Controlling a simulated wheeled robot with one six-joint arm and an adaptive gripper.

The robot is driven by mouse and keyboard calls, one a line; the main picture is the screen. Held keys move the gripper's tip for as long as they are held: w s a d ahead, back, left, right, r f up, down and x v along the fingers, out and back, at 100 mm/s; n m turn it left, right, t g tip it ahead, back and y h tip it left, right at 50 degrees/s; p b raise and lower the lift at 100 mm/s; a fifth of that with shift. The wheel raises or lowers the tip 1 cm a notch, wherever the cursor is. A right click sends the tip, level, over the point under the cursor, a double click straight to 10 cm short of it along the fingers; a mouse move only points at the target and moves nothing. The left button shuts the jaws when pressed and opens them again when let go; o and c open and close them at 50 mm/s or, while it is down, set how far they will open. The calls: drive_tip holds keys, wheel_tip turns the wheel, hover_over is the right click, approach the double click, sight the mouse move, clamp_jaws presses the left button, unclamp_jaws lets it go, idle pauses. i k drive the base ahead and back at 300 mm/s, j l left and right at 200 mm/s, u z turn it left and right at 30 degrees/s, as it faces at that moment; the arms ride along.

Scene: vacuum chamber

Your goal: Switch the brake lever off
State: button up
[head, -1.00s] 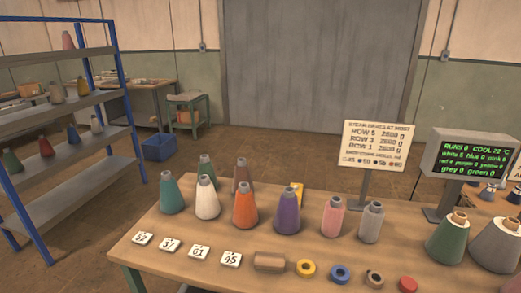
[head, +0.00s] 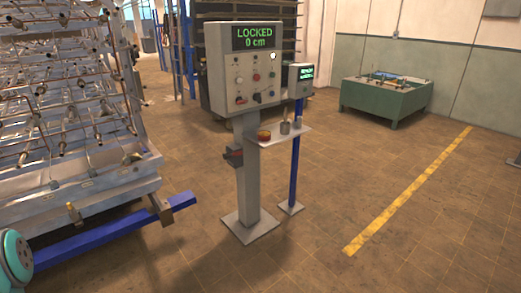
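A grey control box (head: 225,60) stands on a grey post (head: 247,195) in the middle of the head view. Its green display (head: 258,37) reads "LOCKED 0 cm". Small knobs and buttons, one of them red (head: 256,77), sit on its face. A dark part with a reddish piece (head: 233,156) juts from the left side of the post and may be a lever. I cannot tell which control is the brake lever or how it is set. My gripper is out of view; only a teal arm joint of mine shows at the lower left edge.
A machine frame with rows of rods (head: 60,110) fills the left, with a blue beam (head: 110,235) sticking out low towards the post. A second small display (head: 301,78) stands on a blue post beside a shelf (head: 280,134). A green cabinet (head: 385,102) stands back right. Floor right of the posts is open.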

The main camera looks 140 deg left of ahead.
sight(227, 155)
drive_tip(key=u, duration=4.45)
drive_tip(key=i+l+u, duration=0.1)
drive_tip(key=i+u, duration=0.3)
drive_tip(key=i+l+u, duration=0.2)
drive_tip(key=i+u, duration=0.25)
